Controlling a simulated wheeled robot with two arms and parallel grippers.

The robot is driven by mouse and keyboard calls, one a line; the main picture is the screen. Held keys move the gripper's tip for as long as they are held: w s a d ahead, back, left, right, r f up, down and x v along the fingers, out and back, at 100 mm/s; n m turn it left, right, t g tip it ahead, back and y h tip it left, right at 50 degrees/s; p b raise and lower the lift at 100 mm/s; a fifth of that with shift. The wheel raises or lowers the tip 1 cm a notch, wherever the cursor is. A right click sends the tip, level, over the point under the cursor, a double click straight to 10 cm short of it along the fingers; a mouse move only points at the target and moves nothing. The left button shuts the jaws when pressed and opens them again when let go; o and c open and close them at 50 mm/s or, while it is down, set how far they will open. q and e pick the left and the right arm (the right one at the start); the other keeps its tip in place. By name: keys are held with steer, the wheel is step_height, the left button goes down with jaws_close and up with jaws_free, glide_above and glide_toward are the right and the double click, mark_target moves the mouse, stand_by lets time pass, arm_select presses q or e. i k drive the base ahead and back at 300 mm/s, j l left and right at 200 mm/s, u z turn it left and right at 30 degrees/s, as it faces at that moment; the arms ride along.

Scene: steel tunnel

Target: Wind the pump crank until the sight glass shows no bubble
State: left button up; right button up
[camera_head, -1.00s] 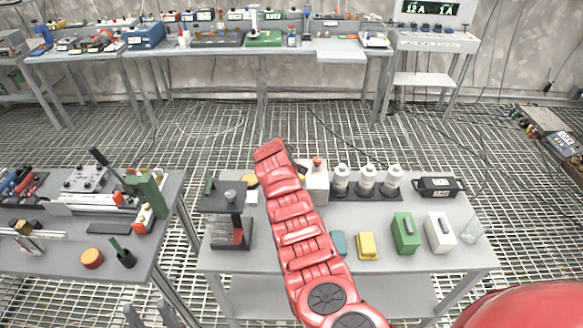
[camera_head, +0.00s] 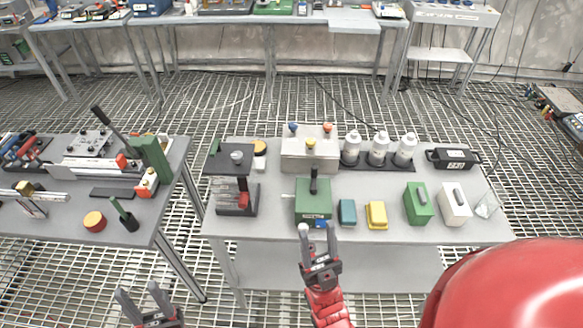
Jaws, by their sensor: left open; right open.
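A green box (camera_head: 313,205) with a black upright handle (camera_head: 314,181) stands at the middle front of the right-hand table; it may be the pump, but I cannot make out a crank or a sight glass on it for sure. My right gripper (camera_head: 318,232) is open and empty, its fingers pointing up in the picture at the table's front edge, just below the green box. I cannot tell whether it touches anything. My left gripper (camera_head: 139,294) is open and empty at the bottom left, over the floor grating in front of the left table.
Beside the green box are a teal block (camera_head: 347,212) and a yellow block (camera_head: 376,215). Behind is a grey box with coloured knobs (camera_head: 310,159) and white bottles (camera_head: 379,149). A black stand (camera_head: 238,198) is left. The left table (camera_head: 70,220) holds several tools.

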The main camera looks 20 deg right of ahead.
mark_target(313, 191)
steer(key=l+u, duration=0.45)
steer(key=k+l+u, duration=0.2)
steer(key=l+u, duration=0.25)
steer(key=k+l+u, duration=0.1)
steer(key=k+l, duration=0.2)
steer(key=l, duration=0.3)
steer(key=k+l, duration=0.3)
steer(key=l, duration=0.25)
steer(key=k+l+u, duration=0.15)
steer(key=k+l, duration=0.15)
steer(key=l, duration=0.25)
steer(key=k+l, duration=0.3)
steer(key=l, duration=0.2)
steer(key=k+l+u, duration=0.15)
steer(key=k+l, duration=0.2)
steer(key=l, duration=0.2)
